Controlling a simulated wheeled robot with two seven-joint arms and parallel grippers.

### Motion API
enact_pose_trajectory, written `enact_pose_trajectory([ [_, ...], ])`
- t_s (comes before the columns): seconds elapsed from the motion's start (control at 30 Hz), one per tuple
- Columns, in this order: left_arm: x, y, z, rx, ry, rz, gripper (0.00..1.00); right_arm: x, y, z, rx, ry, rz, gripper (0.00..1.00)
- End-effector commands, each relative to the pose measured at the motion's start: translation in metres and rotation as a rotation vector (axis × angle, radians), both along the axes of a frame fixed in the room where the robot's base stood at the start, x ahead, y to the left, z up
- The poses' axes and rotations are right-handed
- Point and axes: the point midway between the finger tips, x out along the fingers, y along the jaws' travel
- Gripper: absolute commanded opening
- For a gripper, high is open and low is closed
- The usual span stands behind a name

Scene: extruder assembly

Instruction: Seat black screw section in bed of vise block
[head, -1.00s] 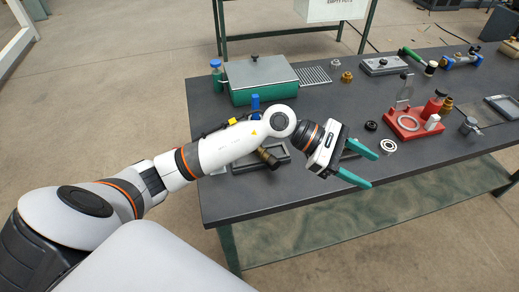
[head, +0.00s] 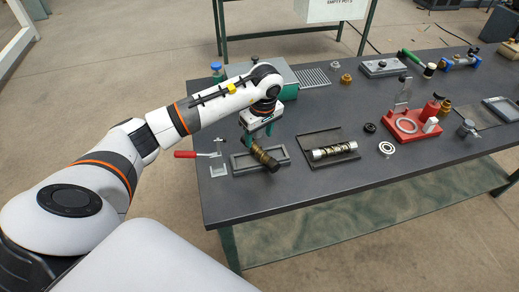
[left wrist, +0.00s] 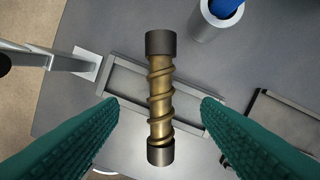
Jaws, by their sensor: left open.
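The black screw section (head: 263,156), a brass-coloured spiral with black end collars, lies slantwise across a shallow grey rimmed tray (head: 284,153). In the left wrist view the screw (left wrist: 160,95) runs nearly upright through the picture, across the tray's rim (left wrist: 190,82). My left gripper (head: 259,138) is open above it, its teal fingers (left wrist: 160,101) apart on either side of the screw, not closed on it. A small clamp with a red handle (head: 186,154) stands left of the tray. I cannot tell for sure which fixture is the vise block. My right gripper is not in view.
A second screw with silver ends (head: 335,151) lies in a dark tray (head: 312,137) to the right. A green box (head: 289,88) and a blue-topped cylinder (left wrist: 222,22) stand behind the grey tray. A bearing ring (head: 387,148) and a red fixture (head: 410,126) are farther right.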

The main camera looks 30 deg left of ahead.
Motion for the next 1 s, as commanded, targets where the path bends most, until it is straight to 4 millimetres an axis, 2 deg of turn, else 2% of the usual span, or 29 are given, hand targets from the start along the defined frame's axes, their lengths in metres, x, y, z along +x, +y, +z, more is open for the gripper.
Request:
enact_pose_trajectory([
  [0.2,-0.001,-0.002,-0.015,-0.003,0.002,-0.001,0.58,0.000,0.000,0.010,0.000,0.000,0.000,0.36],
  [0.37,-0.003,-0.007,-0.038,-0.005,0.005,-0.001,0.58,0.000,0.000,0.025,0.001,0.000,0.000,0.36],
  [0.5,-0.001,-0.003,-0.056,-0.003,0.002,0.001,0.58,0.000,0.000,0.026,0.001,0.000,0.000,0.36],
  [0.77,0.000,-0.003,-0.061,-0.003,-0.002,-0.001,0.58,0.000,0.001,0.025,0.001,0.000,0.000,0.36],
  [0.87,0.000,-0.003,-0.061,-0.002,-0.001,-0.001,0.45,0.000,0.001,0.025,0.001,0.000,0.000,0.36],
  [1.0,0.000,-0.003,-0.060,-0.002,-0.001,-0.001,0.22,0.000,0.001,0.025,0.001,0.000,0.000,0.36],
])
